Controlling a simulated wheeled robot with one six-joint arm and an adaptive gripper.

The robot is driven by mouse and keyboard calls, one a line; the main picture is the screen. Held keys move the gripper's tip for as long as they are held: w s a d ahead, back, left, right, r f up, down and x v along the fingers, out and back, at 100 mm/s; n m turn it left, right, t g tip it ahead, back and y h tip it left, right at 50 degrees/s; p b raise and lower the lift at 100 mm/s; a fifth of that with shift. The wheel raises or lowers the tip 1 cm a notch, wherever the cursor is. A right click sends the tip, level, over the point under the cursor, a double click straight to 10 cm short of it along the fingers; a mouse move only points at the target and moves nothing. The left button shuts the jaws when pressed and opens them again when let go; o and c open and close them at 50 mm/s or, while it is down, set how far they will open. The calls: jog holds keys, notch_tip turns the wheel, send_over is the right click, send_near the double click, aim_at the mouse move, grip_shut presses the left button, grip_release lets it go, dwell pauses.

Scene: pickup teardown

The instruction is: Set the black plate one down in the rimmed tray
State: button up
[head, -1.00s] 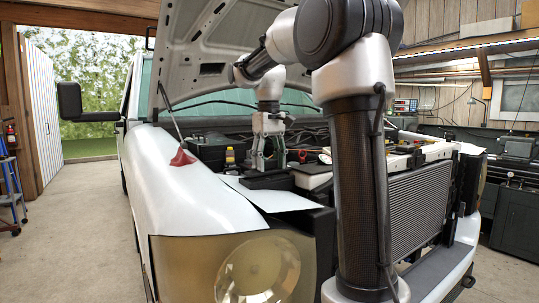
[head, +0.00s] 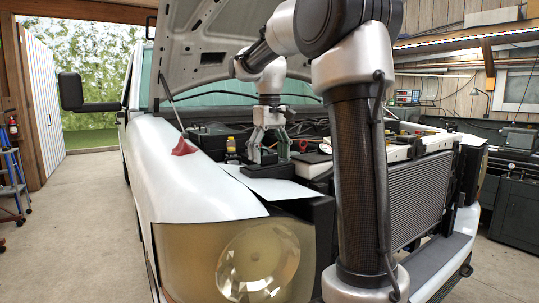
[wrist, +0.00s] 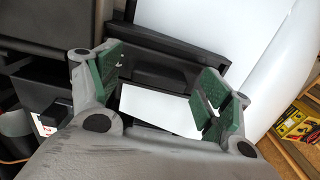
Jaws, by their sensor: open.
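My gripper (head: 270,160) is open over the front of the engine bay. Its two green-padded fingers stand wide apart in the wrist view (wrist: 160,85), with nothing held between them. Just below the fingers is a dark, low tray-like shape (head: 268,171), which I take for the rimmed tray. In the wrist view a dark flat piece (wrist: 155,76) lies between and beyond the fingers, inside darker raised edges. It may be the black plate one, but black on black hides its outline. Another black flat block (head: 311,158) lies to the right of the gripper.
A white panel (head: 270,190) lies in front of the tray, also seen between the fingers. The raised hood (head: 220,50) hangs above and its prop rod stands to the left. A red funnel (head: 184,147) and a yellow bottle (head: 231,145) are left of the gripper.

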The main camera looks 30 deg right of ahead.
notch_tip(320, 180, up, 12)
dwell(0.6)
dwell(0.5)
